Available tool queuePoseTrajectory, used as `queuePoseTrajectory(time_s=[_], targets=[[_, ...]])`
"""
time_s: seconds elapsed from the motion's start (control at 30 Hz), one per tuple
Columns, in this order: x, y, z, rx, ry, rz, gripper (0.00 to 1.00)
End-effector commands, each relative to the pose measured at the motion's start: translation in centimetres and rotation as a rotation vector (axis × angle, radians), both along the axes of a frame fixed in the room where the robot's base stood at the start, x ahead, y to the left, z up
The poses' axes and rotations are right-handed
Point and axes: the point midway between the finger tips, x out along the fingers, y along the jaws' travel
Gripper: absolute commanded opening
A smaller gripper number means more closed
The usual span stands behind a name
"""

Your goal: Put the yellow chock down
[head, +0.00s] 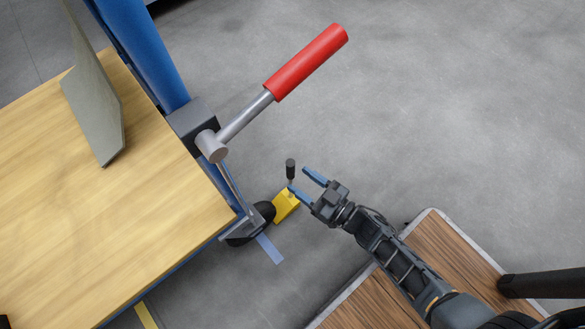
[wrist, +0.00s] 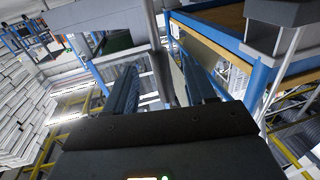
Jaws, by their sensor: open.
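The yellow chock (head: 285,206) sits on the grey floor beside the black caster wheel (head: 262,212) of the wooden-topped cart. A thin post with a black knob (head: 291,166) rises from the chock. My gripper (head: 299,178) is open, with its blue fingers just right of the post. One fingertip overlaps the post in the head view; I cannot tell whether it touches. My open fingers also show in the wrist view (wrist: 160,82). The chock is not visible there. The chock seems to touch the wheel, but the exact contact is unclear.
The cart's wooden top (head: 110,220) fills the left, with a grey plate (head: 95,100) standing on it. A lever with a red grip (head: 307,62) juts over the floor. Blue tape (head: 270,248) lies near the wheel. Open floor extends at upper right.

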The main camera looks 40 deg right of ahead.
Motion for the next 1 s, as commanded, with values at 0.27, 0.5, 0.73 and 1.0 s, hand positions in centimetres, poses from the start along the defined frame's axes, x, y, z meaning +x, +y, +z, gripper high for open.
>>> queuePoseTrajectory(time_s=[0.27, 0.5, 0.73, 1.0], targets=[[-5.2, -1.0, 0.1, 0.0, 0.002, 0.001, 0.55], [-7.0, -1.4, 0.1, -0.001, -0.001, 0.001, 0.55], [-7.3, -1.4, 0.2, -0.004, 0.0, -0.002, 0.55], [-11.9, -1.3, 5.2, -0.072, 0.028, -0.084, 0.55]])
